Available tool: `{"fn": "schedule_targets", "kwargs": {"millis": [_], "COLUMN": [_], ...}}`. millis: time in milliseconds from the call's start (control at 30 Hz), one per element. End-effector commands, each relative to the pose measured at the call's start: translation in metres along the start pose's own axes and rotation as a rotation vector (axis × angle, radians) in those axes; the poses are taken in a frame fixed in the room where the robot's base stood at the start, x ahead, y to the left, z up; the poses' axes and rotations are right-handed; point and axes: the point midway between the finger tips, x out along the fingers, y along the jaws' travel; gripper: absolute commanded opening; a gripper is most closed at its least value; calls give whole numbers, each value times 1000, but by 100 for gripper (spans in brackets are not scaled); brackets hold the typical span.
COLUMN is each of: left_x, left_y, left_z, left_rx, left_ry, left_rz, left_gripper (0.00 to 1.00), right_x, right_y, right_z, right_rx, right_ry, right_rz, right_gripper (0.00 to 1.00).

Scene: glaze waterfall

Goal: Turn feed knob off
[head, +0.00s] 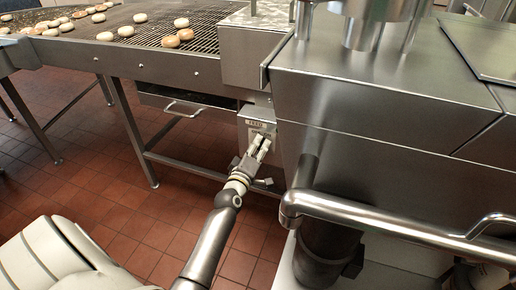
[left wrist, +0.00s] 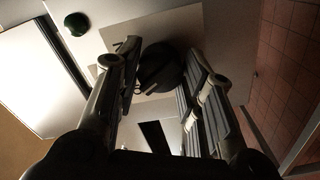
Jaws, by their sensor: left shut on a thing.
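My left gripper (head: 259,148) is at the small metal control box (head: 246,122), which carries a FEED label (head: 258,125) on its front. In the left wrist view, the round black feed knob (left wrist: 160,66) sits between the two fingers of my left gripper (left wrist: 163,75), which are shut on it. The knob's pointer direction is hard to read in the dark view. In the head view the knob is hidden behind the fingers. My right gripper is in neither view.
A green button (left wrist: 76,24) shows on a nearby panel. A conveyor (head: 190,38) with several buns runs off to the left, with a drawer handle (head: 182,108) below. A steel machine with a thick rail (head: 380,222) stands close on the right. Tiled floor (head: 100,185) is open at left.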

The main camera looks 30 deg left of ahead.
Motion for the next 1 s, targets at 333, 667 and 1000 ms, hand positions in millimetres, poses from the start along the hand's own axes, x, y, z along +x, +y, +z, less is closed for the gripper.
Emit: {"fn": "schedule_targets", "kwargs": {"millis": [333, 667, 1000], "left_x": [0, -6, -63], "left_y": [0, -1, -2], "left_z": [1, 1, 1], "left_rx": [-2, -1, 0], "left_ry": [-1, -1, -2], "left_rz": [-1, -1, -3], "left_gripper": [58, 58, 58], "right_x": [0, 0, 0], "right_y": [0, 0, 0], "right_z": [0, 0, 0], "right_rx": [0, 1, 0], "right_ry": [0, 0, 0], "right_rz": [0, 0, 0], "right_gripper": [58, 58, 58]}}
